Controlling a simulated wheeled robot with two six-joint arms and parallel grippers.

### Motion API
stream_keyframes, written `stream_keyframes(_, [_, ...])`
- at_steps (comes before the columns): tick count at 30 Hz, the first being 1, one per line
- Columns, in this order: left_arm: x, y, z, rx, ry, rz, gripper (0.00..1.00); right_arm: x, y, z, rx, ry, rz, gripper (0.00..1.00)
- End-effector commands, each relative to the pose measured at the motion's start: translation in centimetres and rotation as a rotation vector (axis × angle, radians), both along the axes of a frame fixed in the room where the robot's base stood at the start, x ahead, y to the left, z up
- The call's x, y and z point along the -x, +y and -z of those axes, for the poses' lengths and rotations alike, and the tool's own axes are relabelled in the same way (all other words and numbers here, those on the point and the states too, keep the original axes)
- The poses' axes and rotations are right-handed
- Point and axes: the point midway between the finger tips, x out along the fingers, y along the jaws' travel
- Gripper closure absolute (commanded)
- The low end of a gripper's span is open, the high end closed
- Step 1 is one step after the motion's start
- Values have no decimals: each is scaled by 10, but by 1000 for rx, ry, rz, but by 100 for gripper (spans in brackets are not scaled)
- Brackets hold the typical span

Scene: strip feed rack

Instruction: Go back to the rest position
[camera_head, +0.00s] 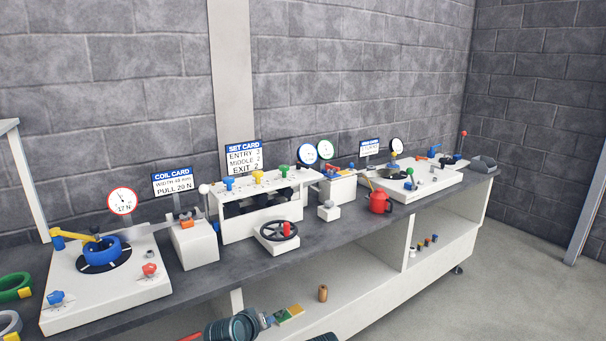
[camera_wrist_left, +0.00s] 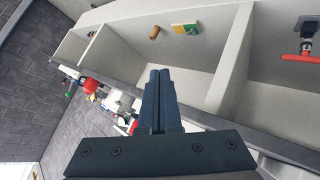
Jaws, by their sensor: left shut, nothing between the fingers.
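My left gripper (camera_head: 268,319) is low at the bottom middle of the head view, in front of the bench. In the left wrist view its two dark fingers (camera_wrist_left: 160,75) lie together, shut with nothing between them. It is apart from the bench and the things on it. Only a dark piece, perhaps of my right arm, shows at the bottom edge of the head view; its gripper cannot be made out.
The long bench (camera_head: 330,235) carries a coil stand (camera_head: 125,295), a roller unit with a black handwheel (camera_head: 279,231) and a red pot (camera_head: 379,202). Floor at right is clear.

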Motion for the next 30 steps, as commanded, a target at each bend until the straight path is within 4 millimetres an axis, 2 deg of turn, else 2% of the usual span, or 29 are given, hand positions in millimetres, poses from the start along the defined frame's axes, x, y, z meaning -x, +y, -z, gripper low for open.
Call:
stream_keyframes(1, [16,6,18,-70,90,44,100,0,0,0,0,0,0,100])
stream_keyframes(3, [38,15,38,-154,205,96,100,0,0,0,0,0,0,100])
stream_keyframes(6, [67,30,58,-248,349,153,100,0,0,0,0,0,0,100])
stream_keyframes(10, [101,48,74,-341,509,205,100,0,0,0,0,0,0,100])
stream_keyframes(16, [150,77,83,-449,734,259,100,0,0,0,0,0,0,100])
stream_keyframes(18, [155,58,83,-474,736,303,100,0,0,0,0,0,0,100])
stream_keyframes(30, [195,-18,83,-620,770,504,100,0,0,0,0,0,0,100])
